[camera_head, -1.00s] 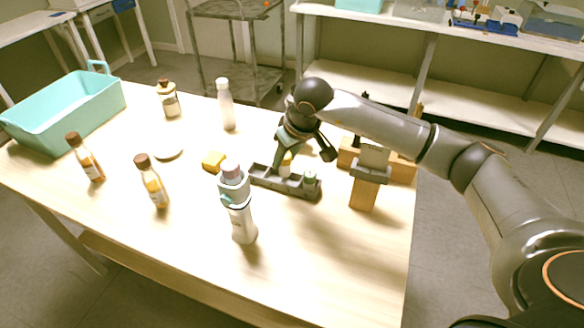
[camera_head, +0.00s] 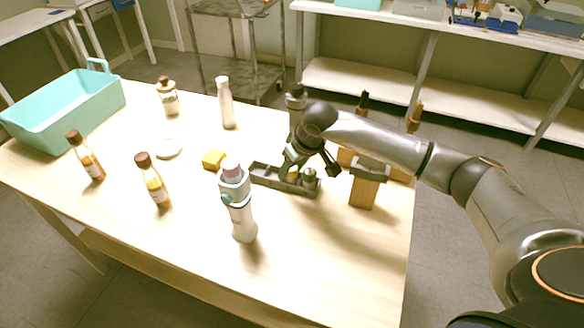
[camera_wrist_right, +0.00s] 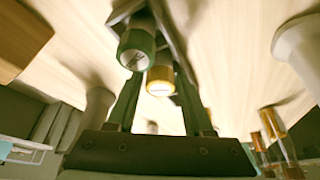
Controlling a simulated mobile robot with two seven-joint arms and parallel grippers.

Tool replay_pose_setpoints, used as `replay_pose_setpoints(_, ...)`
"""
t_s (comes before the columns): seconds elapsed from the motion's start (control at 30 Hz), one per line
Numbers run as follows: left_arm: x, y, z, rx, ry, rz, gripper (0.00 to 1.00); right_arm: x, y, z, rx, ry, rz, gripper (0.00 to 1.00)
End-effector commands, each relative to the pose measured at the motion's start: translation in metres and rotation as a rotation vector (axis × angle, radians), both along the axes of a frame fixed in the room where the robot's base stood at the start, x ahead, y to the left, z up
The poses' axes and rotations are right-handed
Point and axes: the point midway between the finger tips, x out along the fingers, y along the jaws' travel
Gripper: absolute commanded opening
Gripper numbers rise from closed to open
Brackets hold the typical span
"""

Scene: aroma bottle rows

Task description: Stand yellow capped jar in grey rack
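Whether the jar's base touches the rack floor is hidden. My left gripper is not in view.
A white bottle with a pink cap (camera_head: 240,205) stands just in front of the rack. A yellow block (camera_head: 213,159) lies left of it. A wooden block (camera_head: 364,192) stands to the right. Brown capped bottles (camera_head: 155,185) and a teal basket (camera_head: 65,115) are at left.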

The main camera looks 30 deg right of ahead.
Motion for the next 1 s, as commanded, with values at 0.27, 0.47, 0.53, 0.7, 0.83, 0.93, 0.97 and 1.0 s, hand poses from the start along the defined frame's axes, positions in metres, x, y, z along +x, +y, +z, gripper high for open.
replay_pose_setpoints(0.27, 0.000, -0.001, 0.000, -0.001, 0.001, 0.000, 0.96, 0.000, 0.000, 0.000, 0.000, 0.000, 0.000, 0.70)
replay_pose_setpoints(0.47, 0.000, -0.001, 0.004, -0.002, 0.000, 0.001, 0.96, 0.000, 0.000, 0.004, 0.000, 0.000, 0.000, 0.70)
replay_pose_setpoints(0.53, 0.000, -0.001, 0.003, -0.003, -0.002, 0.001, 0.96, -0.002, -0.001, 0.008, -0.001, -0.002, 0.001, 0.70)
replay_pose_setpoints(0.7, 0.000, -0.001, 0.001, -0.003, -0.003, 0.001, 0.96, -0.013, -0.004, 0.038, -0.002, -0.005, 0.001, 0.70)
replay_pose_setpoints(0.83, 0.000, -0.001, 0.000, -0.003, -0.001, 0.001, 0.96, -0.024, -0.006, 0.066, -0.002, -0.006, 0.001, 0.70)
replay_pose_setpoints(0.93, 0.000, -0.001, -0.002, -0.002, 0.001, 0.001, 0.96, -0.032, -0.007, 0.084, -0.001, -0.005, 0.000, 0.70)
replay_pose_setpoints(0.97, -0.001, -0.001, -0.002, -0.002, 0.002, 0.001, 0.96, -0.034, -0.007, 0.089, 0.000, -0.004, 0.000, 0.70)
replay_pose_setpoints(1.0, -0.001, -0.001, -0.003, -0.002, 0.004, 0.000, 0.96, -0.037, -0.008, 0.094, -0.001, -0.004, 0.000, 0.70)
